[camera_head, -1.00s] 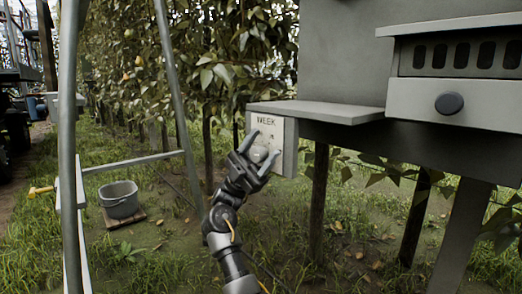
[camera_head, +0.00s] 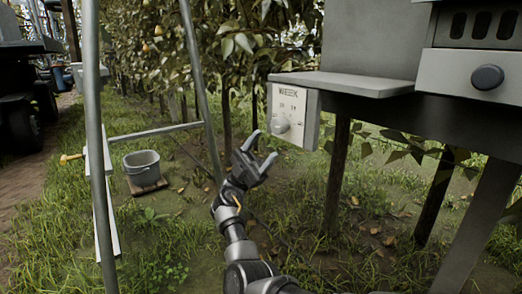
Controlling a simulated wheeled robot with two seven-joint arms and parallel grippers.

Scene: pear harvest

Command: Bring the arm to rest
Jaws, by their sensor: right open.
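My right gripper (camera_head: 262,151) is open and empty. It is in front of and just below-left of a white panel (camera_head: 301,106) marked "WEEK", apart from it as far as I can tell. The panel has a round pale knob (camera_head: 280,125) at its lower left, which is now uncovered. My right arm reaches up from the bottom middle of the picture. My left gripper is not in view.
A grey shelf (camera_head: 345,83) and a cabinet with a dark knob (camera_head: 487,78) are at the upper right, on posts. A metal ladder (camera_head: 97,150) stands at the left. A grey bucket (camera_head: 142,163) sits on a board. Grass below is open.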

